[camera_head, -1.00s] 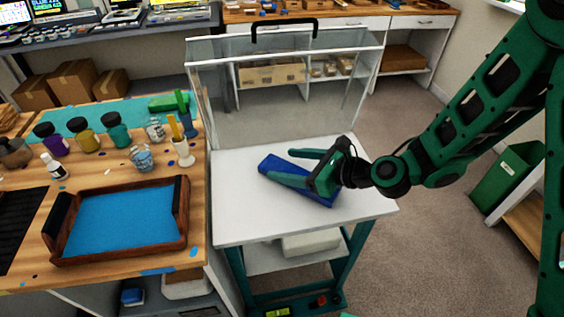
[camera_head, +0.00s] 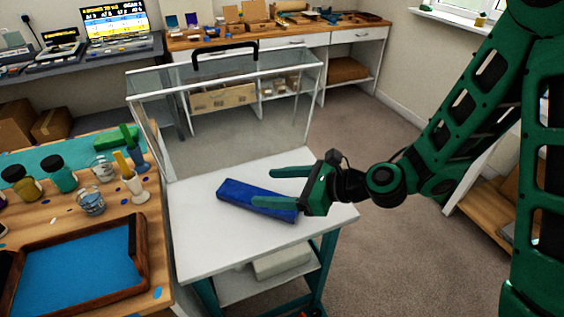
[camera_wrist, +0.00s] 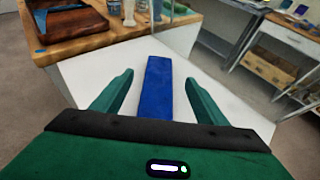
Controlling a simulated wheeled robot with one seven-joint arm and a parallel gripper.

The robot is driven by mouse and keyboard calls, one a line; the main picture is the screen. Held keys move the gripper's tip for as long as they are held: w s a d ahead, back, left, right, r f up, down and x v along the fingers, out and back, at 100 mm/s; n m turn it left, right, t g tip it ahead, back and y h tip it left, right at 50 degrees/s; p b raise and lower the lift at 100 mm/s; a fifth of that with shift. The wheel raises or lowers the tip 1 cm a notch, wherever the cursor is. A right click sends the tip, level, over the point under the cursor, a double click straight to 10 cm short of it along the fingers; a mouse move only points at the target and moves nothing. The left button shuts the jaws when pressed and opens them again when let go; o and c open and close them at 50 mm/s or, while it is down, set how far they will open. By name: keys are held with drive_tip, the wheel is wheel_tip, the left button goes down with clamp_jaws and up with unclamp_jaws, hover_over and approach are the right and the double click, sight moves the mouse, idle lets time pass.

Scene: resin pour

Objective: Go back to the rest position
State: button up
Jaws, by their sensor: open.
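My gripper (camera_head: 280,187) is green, open and empty, at the right side of a white table. A long blue block (camera_head: 250,198) lies on the white tabletop (camera_head: 215,245). In the head view the near finger overlaps the block's right end. In the wrist view the blue block (camera_wrist: 158,88) lies between and beyond the two spread fingers, with white tabletop showing on both sides of it. I cannot tell the exact height of the fingers above the table.
A clear-walled case with a black handle (camera_head: 226,50) stands at the table's back. On the left, a wooden bench holds a blue-lined tray (camera_head: 80,270), jars (camera_head: 60,176) and cups (camera_head: 132,184). Carpet (camera_head: 390,255) is open to the right. A workbench (camera_head: 270,38) stands behind.

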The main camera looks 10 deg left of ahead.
drive_tip(key=d+n+h, duration=0.1)
drive_tip(key=d+n, duration=0.1)
drive_tip(key=s+d+n+h, duration=0.1)
drive_tip(key=d+n, duration=0.1)
drive_tip(key=d+n+g, duration=0.1)
drive_tip(key=d+n, duration=0.1)
drive_tip(key=n, duration=0.1)
drive_tip(key=shift+s+d+r+h, duration=0.15)
drive_tip(key=shift+d+r+h, duration=0.15)
drive_tip(key=shift+d+h, duration=0.1)
drive_tip(key=d+n+h, duration=0.6)
drive_tip(key=d+h, duration=0.1)
drive_tip(key=d, duration=1.8)
drive_tip(key=s+d+r+g+h, duration=0.1)
drive_tip(key=s+d+r, duration=0.2)
drive_tip(key=s+d, duration=0.5)
drive_tip(key=s+d+r+n+g+h, duration=0.1)
drive_tip(key=s+d+r+h, duration=0.1)
drive_tip(key=s+d, duration=0.6)
drive_tip(key=d, duration=0.2)
drive_tip(key=shift+s+d+r, duration=0.3)
drive_tip(key=shift+s+r, duration=0.1)
